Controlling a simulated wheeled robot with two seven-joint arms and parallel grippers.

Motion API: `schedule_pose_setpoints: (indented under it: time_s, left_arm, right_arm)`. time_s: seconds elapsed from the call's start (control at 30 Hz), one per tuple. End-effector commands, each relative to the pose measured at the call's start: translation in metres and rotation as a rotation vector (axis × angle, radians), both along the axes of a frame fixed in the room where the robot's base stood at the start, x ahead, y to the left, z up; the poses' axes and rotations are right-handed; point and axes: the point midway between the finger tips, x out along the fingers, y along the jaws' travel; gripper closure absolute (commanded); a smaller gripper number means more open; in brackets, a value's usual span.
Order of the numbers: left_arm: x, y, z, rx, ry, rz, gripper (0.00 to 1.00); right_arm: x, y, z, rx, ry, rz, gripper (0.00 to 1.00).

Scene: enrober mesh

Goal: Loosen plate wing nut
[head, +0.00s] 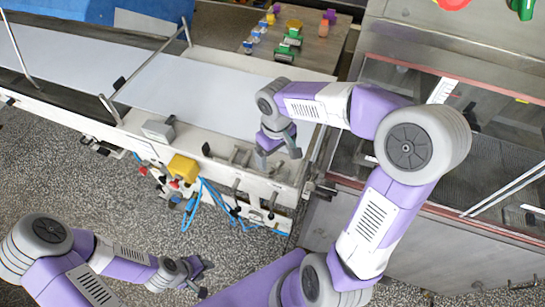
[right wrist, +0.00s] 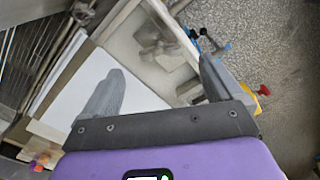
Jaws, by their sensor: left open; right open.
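My right gripper (head: 278,150) is open and empty, pointing down over the white side panel (head: 222,140) at the conveyor's end. Its two grey fingers also show in the right wrist view (right wrist: 160,84), spread apart. Between and beyond them a grey metal fitting (right wrist: 165,58) sits on the pale panel; I cannot tell if it is the plate wing nut. In the head view a similar grey fitting (head: 240,156) shows just left of the gripper. The gripper hides part of the panel. My left gripper (head: 203,275) is open and empty, low over the speckled floor, apart from the machine.
A white conveyor belt (head: 190,85) runs along the machine. A yellow box (head: 183,167) and blue hoses (head: 213,198) hang at its front side. A steel, mesh-floored enclosure (head: 500,150) stands at right. Small coloured items sit on a board (head: 312,45) at the back.

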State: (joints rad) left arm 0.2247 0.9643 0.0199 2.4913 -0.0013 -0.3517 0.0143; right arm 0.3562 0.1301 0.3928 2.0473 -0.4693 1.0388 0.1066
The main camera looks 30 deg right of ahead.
Motion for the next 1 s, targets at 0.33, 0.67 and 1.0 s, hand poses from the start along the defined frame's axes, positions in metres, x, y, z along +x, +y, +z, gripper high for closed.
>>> schedule_pose_setpoints:
  time_s: [0.33,0.67,1.0]
  left_arm:
    - [0.0,0.0,-0.011,0.0,-0.001,0.0,0.57]
    - [0.0,0.0,-0.011,0.0,-0.001,0.0,0.57]
    - [0.0,0.0,-0.011,0.0,-0.001,0.0,0.57]
  right_arm:
    - [0.0,0.0,-0.046,0.001,0.0,0.001,0.06]
    - [0.0,0.0,-0.048,0.001,-0.002,0.001,0.08]
    - [0.0,0.0,-0.048,0.001,-0.001,0.001,0.6]
